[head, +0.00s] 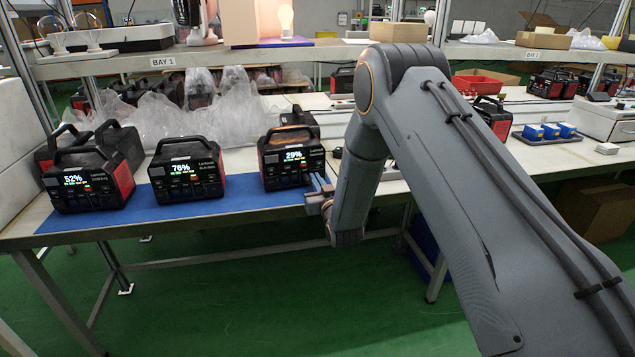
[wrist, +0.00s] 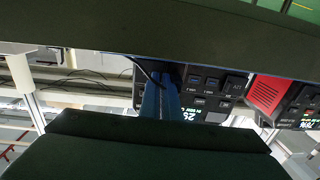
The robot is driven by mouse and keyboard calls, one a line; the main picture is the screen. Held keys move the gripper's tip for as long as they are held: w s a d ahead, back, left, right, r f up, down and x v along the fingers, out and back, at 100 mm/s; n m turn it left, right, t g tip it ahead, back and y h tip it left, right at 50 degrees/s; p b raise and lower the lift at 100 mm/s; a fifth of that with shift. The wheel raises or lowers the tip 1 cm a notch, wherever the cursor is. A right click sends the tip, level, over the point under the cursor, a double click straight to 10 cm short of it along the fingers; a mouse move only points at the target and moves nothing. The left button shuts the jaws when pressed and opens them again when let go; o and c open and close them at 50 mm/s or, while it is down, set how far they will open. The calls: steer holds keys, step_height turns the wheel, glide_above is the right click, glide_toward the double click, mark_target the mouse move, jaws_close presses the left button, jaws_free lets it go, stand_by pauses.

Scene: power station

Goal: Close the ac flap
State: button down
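The power station reading 29% (head: 291,158) stands on the blue mat (head: 225,207), the rightmost of three on it. My gripper (head: 318,190) is low at its front right corner, with blue fingertips close to the front face. In the wrist view the blue fingers (wrist: 161,101) lie side by side and look shut, with nothing seen between them. The station's front panel (wrist: 208,90) appears upside down there, with ports and a display partly behind the fingers. I cannot make out the ac flap clearly; my fingers cover part of the panel. Whether they touch it I cannot tell.
Stations reading 76% (head: 188,168) and 52% (head: 82,180) stand to the left. Clear plastic wrap (head: 235,105) lies behind them. A shelf (head: 200,60) runs above. The mat's front edge and open green floor (head: 240,290) are below. My arm hides the table's middle.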

steer(key=c, duration=2.3)
jaws_free()
steer(key=shift+y, duration=0.3)
